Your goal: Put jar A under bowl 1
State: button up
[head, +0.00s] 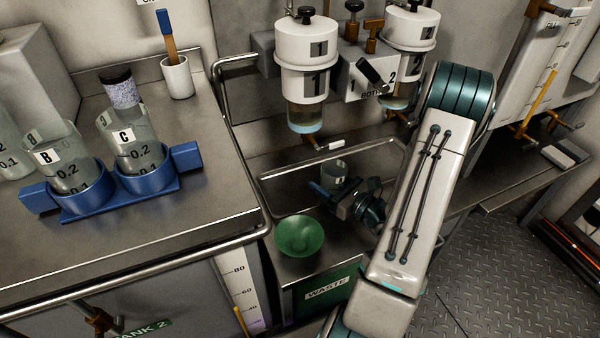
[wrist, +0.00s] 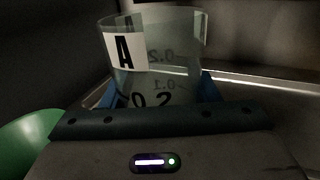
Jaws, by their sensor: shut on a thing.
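Jar A (wrist: 178,40) is a clear glass jar with a white A label and volume marks. In the wrist view it stands upright between the blue fingers of my gripper (wrist: 156,92), which is shut on it. In the head view the jar (head: 336,171) and my gripper (head: 332,187) are low over the steel recess, below and a little right of bowl 1. Bowl 1 (head: 307,117) is the clear cup under the white housing marked 1 (head: 307,50). A gap separates jar and bowl. Whether the jar touches the surface beneath is unclear.
A green funnel-like bowl (head: 298,236) stands in front, above the WASTE label. A small tap (head: 322,144) sticks out beneath bowl 1. Bowl 2 (head: 397,97) hangs to the right, partly behind my arm. Jars B (head: 62,152) and C (head: 128,130) stand in a blue rack (head: 110,198) on the left counter.

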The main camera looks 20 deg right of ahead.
jog(key=b+x, duration=0.1)
jog(key=x, duration=0.5)
jog(key=shift+w, duration=0.1)
jog(key=w, duration=0.1)
jog(key=w+a+f+b, duration=0.1)
jog(key=w, duration=0.2)
jog(key=shift+a+f+b, duration=0.2)
jog(key=shift+a+b, duration=0.15)
jog(key=shift+b, duration=0.05)
jog(key=shift+s, duration=0.1)
jog(key=shift+f, duration=0.1)
jog(key=shift+f+b, duration=0.45)
jog(key=shift+f, duration=0.2)
jog(key=o, duration=1.1)
jog(key=shift+d+r, duration=0.1)
jog(key=shift+c, duration=0.2)
jog(key=shift+r, duration=0.1)
